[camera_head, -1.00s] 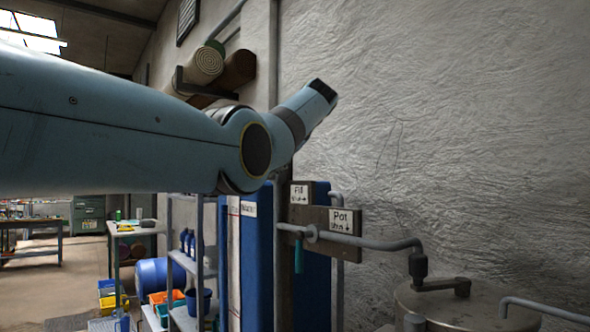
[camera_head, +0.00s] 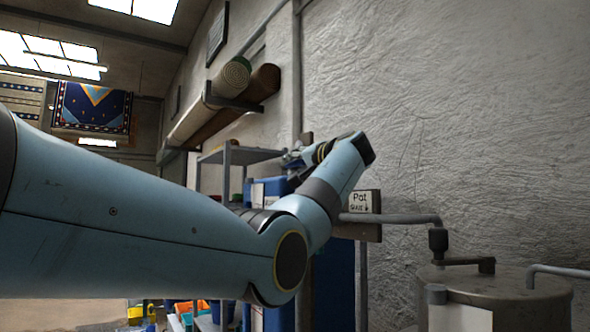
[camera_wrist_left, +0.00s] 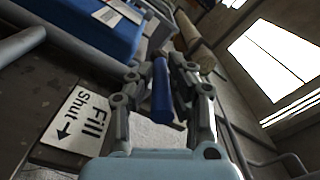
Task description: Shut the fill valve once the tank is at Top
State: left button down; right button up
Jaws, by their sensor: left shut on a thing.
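My left gripper (camera_head: 298,158) reaches behind its wrist towards the wall in the head view. In the left wrist view its fingers (camera_wrist_left: 161,82) are shut on a blue handle (camera_wrist_left: 161,100), beside the white "Fill / Shut" sign (camera_wrist_left: 77,120) with its arrow. I take this for the fill valve handle; my arm hides it in the head view. The tall blue tank (camera_head: 336,282) stands behind my forearm, mostly covered. A blue body with a white label (camera_wrist_left: 105,22) shows at the top left of the wrist view. I cannot read any level. My right gripper is not in view.
A "Pot" sign (camera_head: 362,202) hangs on a board right of my wrist, with a grey pipe (camera_head: 400,219) leading to a round metal pot (camera_head: 520,283). A grey shelf (camera_head: 240,155) stands behind the tank. Rolled rugs (camera_head: 235,78) rest on a wall rack.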

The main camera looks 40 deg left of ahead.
pick_arm(q)
jog(key=shift+f, duration=0.15)
jog(key=c, duration=1.3)
grip_release()
jog(key=shift+w, duration=0.15)
jog(key=shift+o, duration=0.2)
jog(key=shift+s, duration=0.2)
jog(key=shift+d, duration=0.15)
jog(key=v, duration=1.1)
jog(key=shift+d, duration=0.3)
jog(key=shift+s, duration=0.1)
